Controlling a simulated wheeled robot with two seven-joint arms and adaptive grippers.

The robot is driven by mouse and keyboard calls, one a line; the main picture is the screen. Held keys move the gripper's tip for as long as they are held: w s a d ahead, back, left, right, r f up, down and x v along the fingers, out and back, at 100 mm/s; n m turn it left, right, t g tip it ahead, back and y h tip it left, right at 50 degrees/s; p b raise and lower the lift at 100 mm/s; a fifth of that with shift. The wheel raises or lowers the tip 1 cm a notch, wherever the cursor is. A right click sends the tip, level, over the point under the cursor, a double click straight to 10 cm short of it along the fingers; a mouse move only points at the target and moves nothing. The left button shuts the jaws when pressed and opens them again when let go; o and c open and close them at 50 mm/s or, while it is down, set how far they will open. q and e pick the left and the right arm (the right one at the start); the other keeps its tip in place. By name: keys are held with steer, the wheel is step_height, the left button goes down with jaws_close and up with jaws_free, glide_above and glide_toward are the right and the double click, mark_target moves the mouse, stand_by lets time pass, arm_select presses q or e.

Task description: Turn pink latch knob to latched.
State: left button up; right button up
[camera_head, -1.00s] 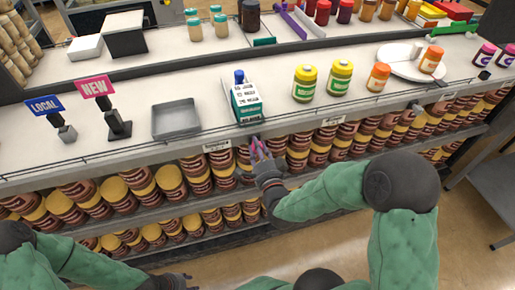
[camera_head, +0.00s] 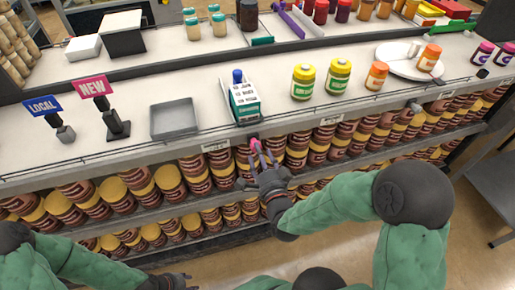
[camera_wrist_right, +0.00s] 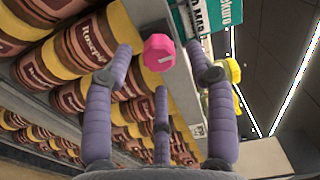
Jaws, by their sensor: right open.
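The pink latch knob (camera_wrist_right: 159,53) is faceted with a pale mark on its face. It sits at the shelf front below the white and teal pump (camera_head: 242,103), which has a blue top. The knob shows small and partly hidden in the head view (camera_head: 254,143). My right gripper (camera_head: 259,157) is open just in front of the knob. In the right wrist view its purple fingers (camera_wrist_right: 161,85) are spread around the knob's sides and below, with no contact visible. My left gripper (camera_head: 168,281) is low at the bottom edge, its fingers unclear.
Brown jars with yellow lids (camera_head: 170,182) fill the shelves below the counter. A grey tray (camera_head: 175,118) and sign stands (camera_head: 118,125) are left of the pump. Yellow-lidded jars (camera_head: 303,82) stand to its right. The floor in front is clear.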

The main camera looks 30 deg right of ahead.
steer(key=v, duration=0.3)
steer(key=shift+s+a, duration=0.1)
steer(key=shift+s, duration=0.25)
steer(key=w+a+f+n+g+y, duration=0.1)
steer(key=a+f+n+g+y, duration=0.25)
steer(key=f, duration=0.55)
steer(key=a+f+n+g+y, duration=0.2)
steer(key=a+f+n+g, duration=0.25)
steer(key=f, duration=0.55)
steer(key=s+a+f+n+g+y, duration=0.1)
steer(key=s+a+f+n+g, duration=0.3)
steer(key=f, duration=0.3)
steer(key=s+a+f+n+g+y+p, duration=0.1)
steer(key=s+a+f+n+g+y, duration=0.1)
steer(key=s+a+f+n+g, duration=0.2)
step_height(320, 180, down, 3)
steer(key=s+g, duration=0.1)
steer(key=s, duration=0.2)
steer(key=shift+a+p, duration=0.3)
